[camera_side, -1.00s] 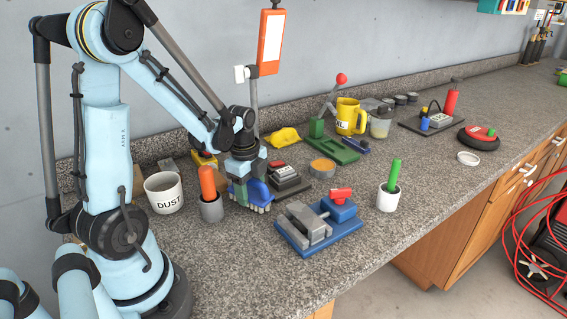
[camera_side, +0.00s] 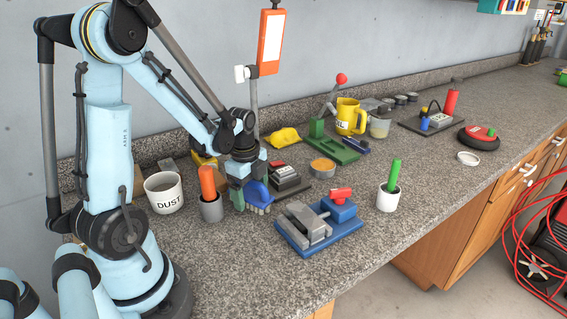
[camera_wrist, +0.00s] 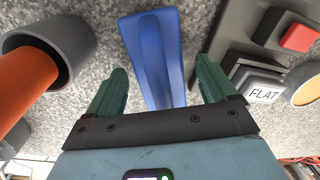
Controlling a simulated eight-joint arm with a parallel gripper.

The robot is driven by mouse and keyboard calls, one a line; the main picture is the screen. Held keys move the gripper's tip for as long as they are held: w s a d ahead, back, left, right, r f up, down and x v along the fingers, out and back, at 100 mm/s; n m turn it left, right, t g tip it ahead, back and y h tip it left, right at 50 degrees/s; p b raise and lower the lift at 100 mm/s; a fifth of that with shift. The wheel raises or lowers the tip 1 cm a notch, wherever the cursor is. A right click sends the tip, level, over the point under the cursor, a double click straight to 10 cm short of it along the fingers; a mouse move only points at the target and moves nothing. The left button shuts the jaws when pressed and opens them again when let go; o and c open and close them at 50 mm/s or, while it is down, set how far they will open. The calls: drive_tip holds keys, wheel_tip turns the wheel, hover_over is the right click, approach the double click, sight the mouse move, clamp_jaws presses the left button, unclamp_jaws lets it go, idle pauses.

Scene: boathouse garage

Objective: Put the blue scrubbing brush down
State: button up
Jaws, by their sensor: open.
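The blue scrubbing brush (camera_side: 257,193) stands on the granite counter, with its pale bristles downward. In the wrist view the brush (camera_wrist: 155,55) lies between the two green fingers, with a gap on each side. My gripper (camera_side: 243,194) is low over the counter at the brush; in the wrist view my gripper (camera_wrist: 160,88) has its fingers spread apart. Part of the brush is hidden behind the fingers in the side view.
A grey cup with an orange handle (camera_side: 208,182) stands close left of my gripper. A switch box (camera_side: 287,177) is close right. A blue vise (camera_side: 320,222) stands in front. A white DUST mug (camera_side: 164,191) is further left. Open counter lies in front.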

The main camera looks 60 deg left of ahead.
wheel_tip(320, 180, up, 12)
drive_tip(key=shift+s+d, duration=0.15)
drive_tip(key=shift+s, duration=0.25)
idle(0.5)
idle(0.3)
clamp_jaws()
idle(0.4)
drive_tip(key=shift+r, duration=0.15)
idle(0.8)
wheel_tip(320, 180, up, 12)
drive_tip(key=shift+s+d, duration=0.2)
drive_tip(key=shift+s, duration=0.2)
idle(1.2)
